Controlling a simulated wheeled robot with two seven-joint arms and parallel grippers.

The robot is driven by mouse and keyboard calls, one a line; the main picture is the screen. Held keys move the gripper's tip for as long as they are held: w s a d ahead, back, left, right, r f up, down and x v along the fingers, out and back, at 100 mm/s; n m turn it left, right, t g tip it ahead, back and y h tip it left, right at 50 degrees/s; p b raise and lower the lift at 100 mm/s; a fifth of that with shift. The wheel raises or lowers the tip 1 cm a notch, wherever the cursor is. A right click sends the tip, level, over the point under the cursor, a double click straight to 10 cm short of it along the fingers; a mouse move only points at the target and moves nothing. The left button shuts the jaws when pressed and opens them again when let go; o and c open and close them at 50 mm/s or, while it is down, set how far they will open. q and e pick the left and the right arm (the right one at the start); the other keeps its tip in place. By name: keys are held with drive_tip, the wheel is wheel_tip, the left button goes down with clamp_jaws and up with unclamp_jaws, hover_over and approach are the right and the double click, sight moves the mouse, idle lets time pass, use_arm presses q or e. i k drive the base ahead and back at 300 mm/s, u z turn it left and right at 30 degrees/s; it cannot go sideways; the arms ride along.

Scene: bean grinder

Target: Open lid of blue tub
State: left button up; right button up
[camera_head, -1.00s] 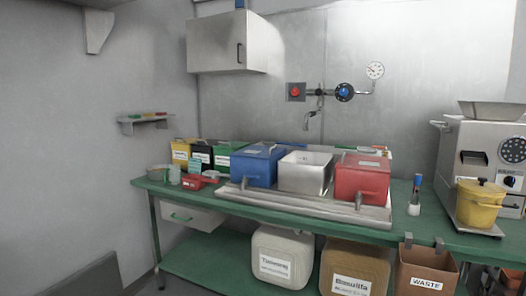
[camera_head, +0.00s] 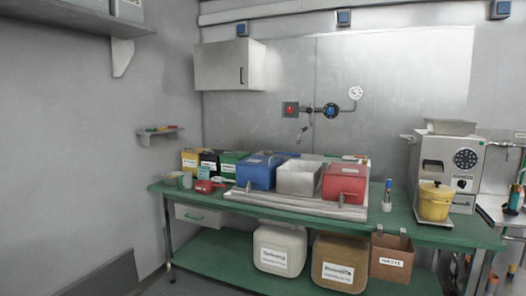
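The blue tub (camera_head: 256,175) stands on the green workbench, at the left end of a metal tray. Its top looks covered by a blue lid (camera_head: 264,158), which appears closed. An open-looking silver tub (camera_head: 298,180) stands just right of it, and a red tub (camera_head: 343,187) stands at the tray's right end. Neither of my grippers shows in the head view.
The green bench (camera_head: 395,229) carries small yellow, black and green boxes (camera_head: 231,161) on the left and a grinder machine (camera_head: 446,165) with a yellow pot (camera_head: 434,204) on the right. A wall cabinet (camera_head: 229,66) hangs above. Labelled bins (camera_head: 280,249) stand below.

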sight(264, 161)
drive_tip(key=u, duration=0.45)
drive_tip(key=i, duration=2.2)
drive_tip(key=u, duration=0.2)
